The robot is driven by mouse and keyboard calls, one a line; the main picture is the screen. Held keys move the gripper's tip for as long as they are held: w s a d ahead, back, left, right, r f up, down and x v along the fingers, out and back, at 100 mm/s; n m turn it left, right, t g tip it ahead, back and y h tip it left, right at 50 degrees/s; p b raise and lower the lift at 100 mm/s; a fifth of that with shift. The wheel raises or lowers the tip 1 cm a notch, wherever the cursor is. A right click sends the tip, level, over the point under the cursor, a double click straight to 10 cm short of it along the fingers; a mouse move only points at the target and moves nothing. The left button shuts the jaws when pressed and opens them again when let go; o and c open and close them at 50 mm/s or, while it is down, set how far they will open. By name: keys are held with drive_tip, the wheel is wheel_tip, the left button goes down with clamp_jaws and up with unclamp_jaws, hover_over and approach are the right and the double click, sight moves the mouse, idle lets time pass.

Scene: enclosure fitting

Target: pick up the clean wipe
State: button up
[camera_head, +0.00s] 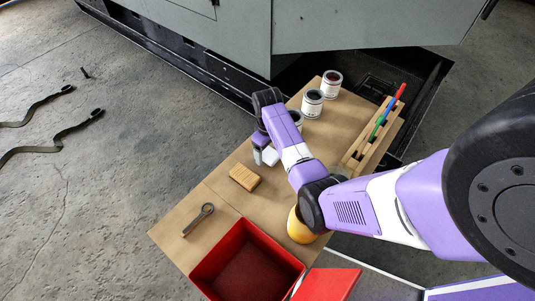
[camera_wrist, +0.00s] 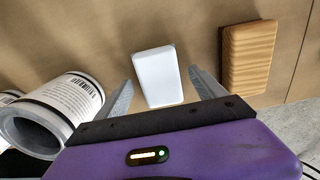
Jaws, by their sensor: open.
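The clean wipe is a small white folded pad (camera_wrist: 158,76) lying flat on the brown work surface. In the head view, a white patch (camera_head: 270,156) beside my fingers appears to be it, partly hidden by my gripper. My gripper (camera_head: 263,154) points down over the surface. In the wrist view, its two grey fingers (camera_wrist: 161,88) are apart, one on each side of the wipe, with visible gaps. Nothing is held. How high the fingertips are above the surface is hard to tell.
A tan wooden block (camera_head: 244,177) lies close by; cans (camera_head: 312,103) stand on the other side, one (camera_wrist: 65,110) near my finger. A wooden rack (camera_head: 356,152) with pens, a wrench (camera_head: 198,220), a red bin (camera_head: 222,249) and a yellow object (camera_head: 300,229) share the surface.

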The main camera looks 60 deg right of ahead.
sight(267, 153)
drive_tip(key=c, duration=1.4)
wheel_tip(267, 153, up, 20)
drive_tip(key=p, duration=0.5)
